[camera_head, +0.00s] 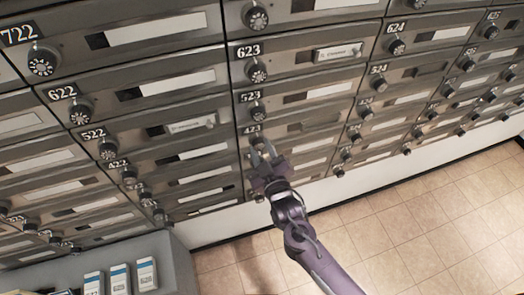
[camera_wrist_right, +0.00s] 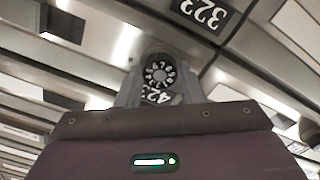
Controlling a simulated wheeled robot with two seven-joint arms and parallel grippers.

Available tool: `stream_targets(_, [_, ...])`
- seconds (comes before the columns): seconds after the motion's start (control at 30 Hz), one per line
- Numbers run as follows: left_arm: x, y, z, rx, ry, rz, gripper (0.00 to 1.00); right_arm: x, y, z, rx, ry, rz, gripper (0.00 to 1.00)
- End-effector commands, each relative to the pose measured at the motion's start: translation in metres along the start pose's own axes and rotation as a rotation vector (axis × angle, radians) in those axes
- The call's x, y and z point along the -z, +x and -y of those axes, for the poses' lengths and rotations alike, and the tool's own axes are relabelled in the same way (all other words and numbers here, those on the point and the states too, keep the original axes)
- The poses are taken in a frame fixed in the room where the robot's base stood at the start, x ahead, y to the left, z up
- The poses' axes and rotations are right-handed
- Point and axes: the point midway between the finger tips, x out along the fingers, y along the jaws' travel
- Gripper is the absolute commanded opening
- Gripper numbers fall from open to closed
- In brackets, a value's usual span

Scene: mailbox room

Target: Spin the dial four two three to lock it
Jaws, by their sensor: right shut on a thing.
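The dial of mailbox 423 is a round black knob with white numerals. In the right wrist view the dial (camera_wrist_right: 160,75) sits between the two grey fingers, with a partly covered 42… plate (camera_wrist_right: 157,97) beside it. In the head view the 423 plate (camera_head: 252,129) shows just above my right gripper (camera_head: 263,154). My right gripper is shut on this dial, and its fingers hide part of the knob and the door below. The dial's exact setting is too small to read. My left gripper is not in view.
Rows of metal mailboxes with similar dials surround it, such as dial 523 (camera_head: 257,108) above. The 323 plate (camera_wrist_right: 206,14) shows near the gripper. A grey ledge with several white-and-blue boxes (camera_head: 146,275) stands lower left. The tiled floor (camera_head: 410,215) is clear at right.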

Motion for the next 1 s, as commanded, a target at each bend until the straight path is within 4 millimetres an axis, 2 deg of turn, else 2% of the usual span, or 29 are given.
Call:
stream_targets(0.6, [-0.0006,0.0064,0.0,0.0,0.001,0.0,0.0,-0.001,-0.0004,0.0013,-0.001,0.565,0.003,0.11])
stream_targets(1.0, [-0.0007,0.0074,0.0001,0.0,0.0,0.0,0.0,-0.001,-0.0005,0.0016,-0.001,0.782,0.003,0.11])
